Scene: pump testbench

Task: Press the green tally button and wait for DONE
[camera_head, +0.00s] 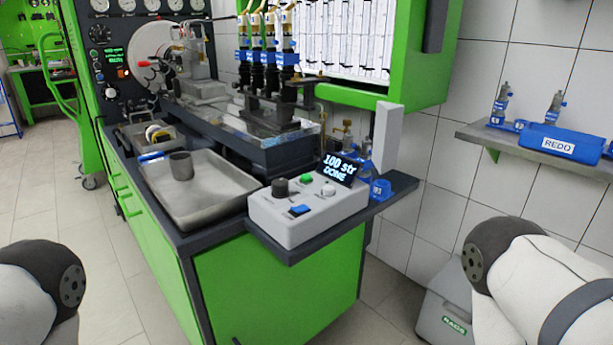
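The grey control box (300,222) stands on a dark shelf at the near right corner of the green bench. The green button (307,179) is on its top, between a black knob (279,188) and the display. The small display (338,168) at the back of the box reads "100 str DONE". A blue switch and a small white knob are nearer the front of the box. Nothing touches the green button. My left arm shows at the lower left edge and my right arm at the lower right edge; both grippers are out of view.
A metal tray (215,212) with a dark grey cup (181,165) lies left of the box. Injectors stand on the bench behind. A wall shelf on the right carries a blue REDO bin (561,141). A grey RAGS bin (447,305) is on the floor. Floor in front is clear.

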